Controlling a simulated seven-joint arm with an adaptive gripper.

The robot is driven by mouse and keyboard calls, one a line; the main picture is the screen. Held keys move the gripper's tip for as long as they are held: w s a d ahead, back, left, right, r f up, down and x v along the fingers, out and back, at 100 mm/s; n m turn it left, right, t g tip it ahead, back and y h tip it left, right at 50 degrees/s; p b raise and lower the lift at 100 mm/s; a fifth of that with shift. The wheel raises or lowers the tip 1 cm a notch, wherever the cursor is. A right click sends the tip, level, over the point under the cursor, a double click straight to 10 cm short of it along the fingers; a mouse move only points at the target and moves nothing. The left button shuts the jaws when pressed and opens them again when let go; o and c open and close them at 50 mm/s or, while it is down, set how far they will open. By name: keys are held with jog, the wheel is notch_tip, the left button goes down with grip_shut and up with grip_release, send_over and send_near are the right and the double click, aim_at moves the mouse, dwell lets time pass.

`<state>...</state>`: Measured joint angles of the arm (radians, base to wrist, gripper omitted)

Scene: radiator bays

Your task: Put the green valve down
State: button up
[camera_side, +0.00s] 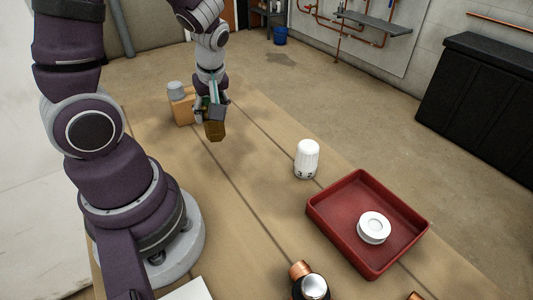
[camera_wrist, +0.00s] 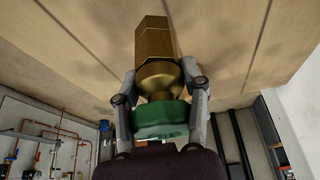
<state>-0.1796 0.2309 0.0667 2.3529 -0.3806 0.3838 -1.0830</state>
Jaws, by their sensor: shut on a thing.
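The green valve has a brass body with a squared end and a green round handle. In the wrist view its brass body (camera_wrist: 154,40) points away from me and its green handle (camera_wrist: 160,118) lies close to my palm. My gripper (camera_wrist: 160,76) is shut on the valve, with one finger on each side of its brass neck. In the side view my gripper (camera_side: 205,108) is over the far part of the table, and the valve's brass end (camera_side: 215,128) hangs tilted downward. I cannot tell whether that end touches the table.
A wooden block (camera_side: 183,108) with a grey round piece (camera_side: 176,89) stands just left of my gripper. A white radiator knob (camera_side: 307,158) stands mid-table. A red tray (camera_side: 335,207) holds a white roll (camera_side: 374,227). A copper-and-chrome fitting (camera_side: 312,286) lies nearer. Bare table lies between.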

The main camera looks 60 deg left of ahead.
jog(key=r+n, duration=0.1)
jog(key=s+a+r+n+g, duration=0.1)
jog(key=shift+a+r+n, duration=0.15)
jog(key=shift+r+n, duration=0.1)
jog(key=shift+n, duration=0.15)
jog(key=shift+s+a+f+n+g, duration=0.2)
jog(key=shift+f+n+g, duration=0.1)
jog(key=shift+n, duration=0.1)
notch_tip(320, 180, down, 7)
jog(key=shift+d+r, duration=0.1)
jog(key=o, duration=1.2)
jog(key=shift+o, duration=0.2)
